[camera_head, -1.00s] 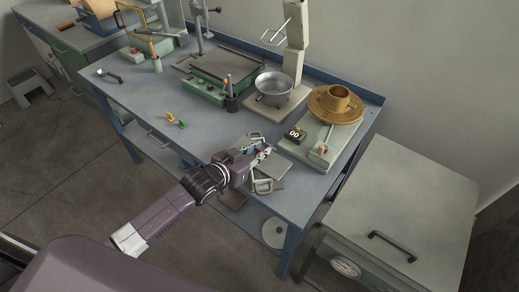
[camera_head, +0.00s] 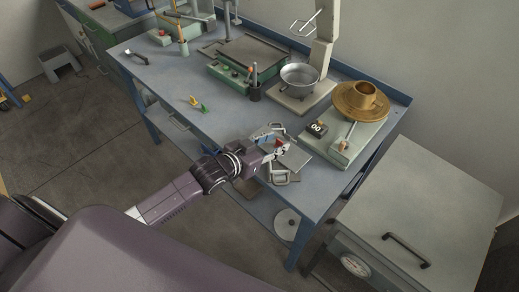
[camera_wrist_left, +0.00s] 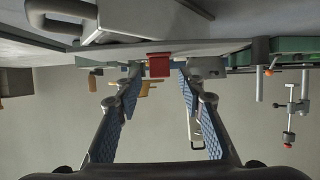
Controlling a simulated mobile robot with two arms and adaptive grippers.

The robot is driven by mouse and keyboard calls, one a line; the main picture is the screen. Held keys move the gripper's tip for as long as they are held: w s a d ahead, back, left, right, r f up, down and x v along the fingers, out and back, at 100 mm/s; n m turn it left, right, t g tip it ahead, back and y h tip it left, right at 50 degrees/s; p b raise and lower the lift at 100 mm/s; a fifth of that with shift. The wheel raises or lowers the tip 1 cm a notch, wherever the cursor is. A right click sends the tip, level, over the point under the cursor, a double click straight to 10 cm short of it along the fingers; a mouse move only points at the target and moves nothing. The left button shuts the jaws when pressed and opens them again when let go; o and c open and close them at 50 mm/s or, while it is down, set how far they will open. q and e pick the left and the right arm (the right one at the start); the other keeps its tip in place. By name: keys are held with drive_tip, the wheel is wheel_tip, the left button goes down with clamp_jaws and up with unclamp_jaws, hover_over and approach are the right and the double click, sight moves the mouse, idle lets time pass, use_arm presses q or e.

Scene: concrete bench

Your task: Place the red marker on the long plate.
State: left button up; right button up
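The red marker (camera_head: 279,143) is a small red block near the bench's front edge, at my left gripper (camera_head: 277,148). In the left wrist view the red marker (camera_wrist_left: 158,65) shows in line with the gap between my left gripper's spread fingers (camera_wrist_left: 159,80), with space on both sides. Whether it rests on something below is unclear. A pale flat plate (camera_head: 298,157) lies just beyond the gripper, partly hidden; I cannot tell if it is the long plate. My right gripper is not in view.
A scale with a brass dish (camera_head: 345,100) and a black counter box (camera_head: 317,127) stand to the right. Yellow and green pieces (camera_head: 199,105) lie left. The bench (camera_head: 225,118) is clear between.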

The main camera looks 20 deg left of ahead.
use_arm(q)
drive_tip(key=v, duration=0.9)
drive_tip(key=shift+b, duration=0.4)
drive_tip(key=shift+s, duration=0.1)
drive_tip(key=s+f+n+g+y, duration=0.15)
drive_tip(key=s+f+g, duration=0.35)
drive_tip(key=s, duration=0.6)
drive_tip(key=s+f+n+g+y, duration=0.1)
drive_tip(key=s+f+g+y, duration=0.3)
drive_tip(key=s, duration=0.7)
wheel_tip(320, 180, down, 27)
drive_tip(key=s+g+h, duration=0.1)
drive_tip(key=s+g, duration=0.1)
drive_tip(key=s+a+f, duration=0.2)
drive_tip(key=s+f, duration=1.4)
drive_tip(key=shift+s+a+f+m+g, duration=0.2)
drive_tip(key=shift+s+a+m+g, duration=0.15)
drive_tip(key=shift+s+m+g, duration=0.1)
